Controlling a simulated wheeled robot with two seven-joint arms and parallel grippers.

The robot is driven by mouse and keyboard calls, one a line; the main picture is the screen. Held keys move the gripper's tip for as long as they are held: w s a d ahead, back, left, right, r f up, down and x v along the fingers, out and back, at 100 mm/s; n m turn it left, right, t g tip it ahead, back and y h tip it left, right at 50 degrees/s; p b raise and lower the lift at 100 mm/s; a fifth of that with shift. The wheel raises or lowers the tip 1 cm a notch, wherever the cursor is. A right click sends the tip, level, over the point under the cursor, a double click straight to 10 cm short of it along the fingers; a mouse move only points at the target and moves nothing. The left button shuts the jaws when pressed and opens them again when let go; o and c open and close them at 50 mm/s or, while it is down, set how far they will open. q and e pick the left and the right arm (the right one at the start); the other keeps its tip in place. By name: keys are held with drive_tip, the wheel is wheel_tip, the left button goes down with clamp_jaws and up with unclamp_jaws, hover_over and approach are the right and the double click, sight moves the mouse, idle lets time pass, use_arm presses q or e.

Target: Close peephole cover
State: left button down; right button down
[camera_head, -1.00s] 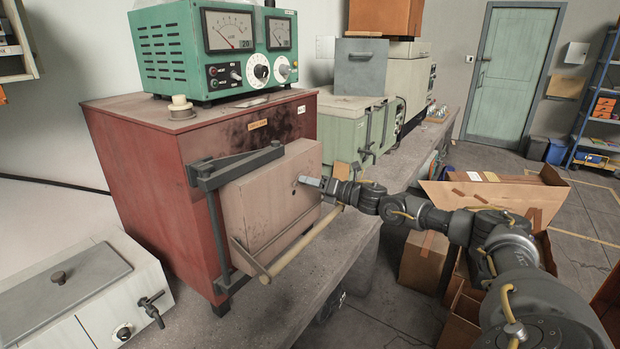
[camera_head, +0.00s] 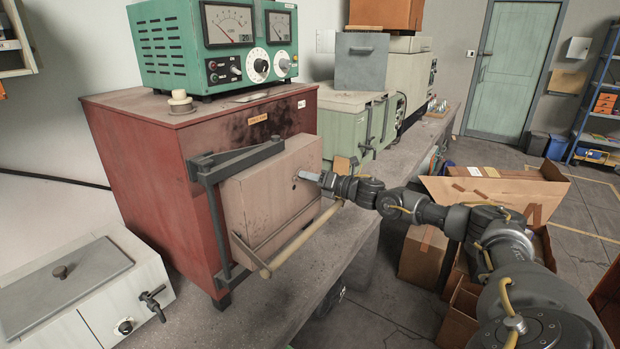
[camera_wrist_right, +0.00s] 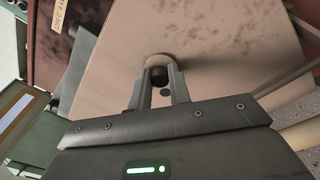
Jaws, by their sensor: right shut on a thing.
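The red furnace (camera_head: 140,150) stands on the bench with its thick pinkish door block (camera_head: 265,205) facing right. My right gripper (camera_head: 302,176) reaches the door's outer face from the right. A tan rounded peephole cover (camera_wrist_right: 158,60) shows just beyond the fingertips, against the door face (camera_wrist_right: 215,50). My left gripper is out of view.
A pale handle bar (camera_head: 305,238) runs along the door's lower edge, below my right gripper. Dark hinge arms (camera_head: 235,165) hold the door. A green meter unit (camera_head: 180,50) sits on the furnace. A white box (camera_head: 85,290) stands at the front left.

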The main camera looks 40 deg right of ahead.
sight(294, 187)
drive_tip(key=m+b, duration=0.1)
drive_tip(key=f+m, duration=0.1)
drive_tip(key=m, duration=0.1)
drive_tip(key=m+b, duration=0.1)
drive_tip(key=m, duration=0.1)
drive_tip(key=shift+a+f+b, duration=0.1)
drive_tip(key=shift+f+b, duration=0.2)
drive_tip(key=shift+f, duration=0.05)
drive_tip(key=m, duration=0.3)
drive_tip(key=shift+s+a+f, duration=0.1)
drive_tip(key=shift+a+f, duration=0.05)
drive_tip(key=shift+f, duration=0.1)
drive_tip(key=shift+a+f+m+t, duration=0.15)
drive_tip(key=shift+m+t, duration=0.15)
drive_tip(key=shift+m, duration=0.7)
drive_tip(key=m, duration=0.3)
drive_tip(key=shift+s+a+f+m+p, duration=0.15)
drive_tip(key=shift+a+f+m+p, duration=0.15)
drive_tip(key=shift+a+m, duration=0.1)
drive_tip(key=m+p, duration=0.1)
drive_tip(key=m, duration=0.2)
drive_tip(key=a+m+h+p, duration=0.1)
drive_tip(key=m+p, duration=0.1)
drive_tip(key=m, duration=0.1)
drive_tip(key=shift+s+a+f, duration=0.15)
drive_tip(key=shift+s+f, duration=0.05)
drive_tip(key=shift+m, duration=0.3)
drive_tip(key=c, duration=1.3)
unclamp_jaws()
drive_tip(key=shift+f, duration=0.1)
